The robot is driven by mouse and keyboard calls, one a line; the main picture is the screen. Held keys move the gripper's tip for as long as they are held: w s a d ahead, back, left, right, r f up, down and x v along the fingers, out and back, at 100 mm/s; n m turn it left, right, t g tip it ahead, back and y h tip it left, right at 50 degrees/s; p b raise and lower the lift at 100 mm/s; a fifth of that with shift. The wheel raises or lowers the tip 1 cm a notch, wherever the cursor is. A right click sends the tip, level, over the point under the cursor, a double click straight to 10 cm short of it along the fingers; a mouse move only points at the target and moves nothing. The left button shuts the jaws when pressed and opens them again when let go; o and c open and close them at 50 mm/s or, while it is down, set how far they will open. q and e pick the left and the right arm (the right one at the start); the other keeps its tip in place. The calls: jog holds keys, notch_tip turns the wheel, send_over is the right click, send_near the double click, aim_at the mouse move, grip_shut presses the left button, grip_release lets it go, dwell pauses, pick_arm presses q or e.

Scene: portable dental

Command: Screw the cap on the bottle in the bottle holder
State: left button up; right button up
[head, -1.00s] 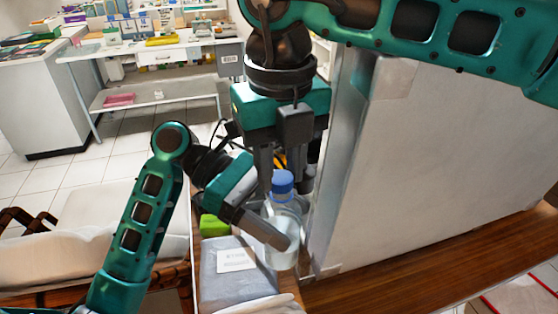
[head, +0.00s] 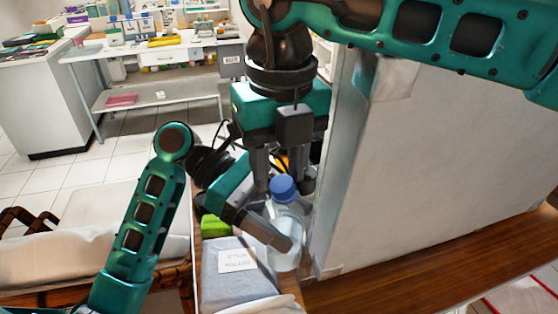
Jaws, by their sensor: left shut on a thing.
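A clear bottle (head: 286,225) with a blue cap (head: 283,188) on its top stands close to upright, tilted slightly. My left gripper (head: 281,240) is shut on the bottle body from the left. I cannot tell whether a finger touches the cap. No bottle holder can be made out; the area behind the bottle is mostly hidden by the grippers.
A grey-blue box labelled cotton rolls (head: 237,285) lies left of the bottle, with a green item (head: 214,226) behind it. A large pale panel (head: 440,165) stands close on the right. A wooden surface (head: 420,255) runs along its foot.

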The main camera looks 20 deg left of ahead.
jog(key=shift+g+h, duration=0.3)
jog(key=shift+h, duration=0.2)
jog(key=f, duration=0.1)
jog(key=s+f, duration=0.1)
jog(key=f, duration=0.1)
jog(key=d+f, duration=0.1)
jog(key=f, duration=0.1)
jog(key=shift+s+f, duration=0.2)
jog(key=shift+s, duration=0.1)
jog(key=shift+w+d+r, duration=0.1)
jog(key=shift+d+r, duration=0.1)
jog(key=shift+r, duration=1.75)
jog(key=c, duration=0.4)
jog(key=shift+c, duration=0.2)
notch_tip(320, 180, up, 4)
jog(key=shift+a+r, duration=0.15)
jog(key=shift+o, duration=0.2)
jog(key=shift+w+r+p, duration=0.15)
jog(key=shift+p, duration=0.15)
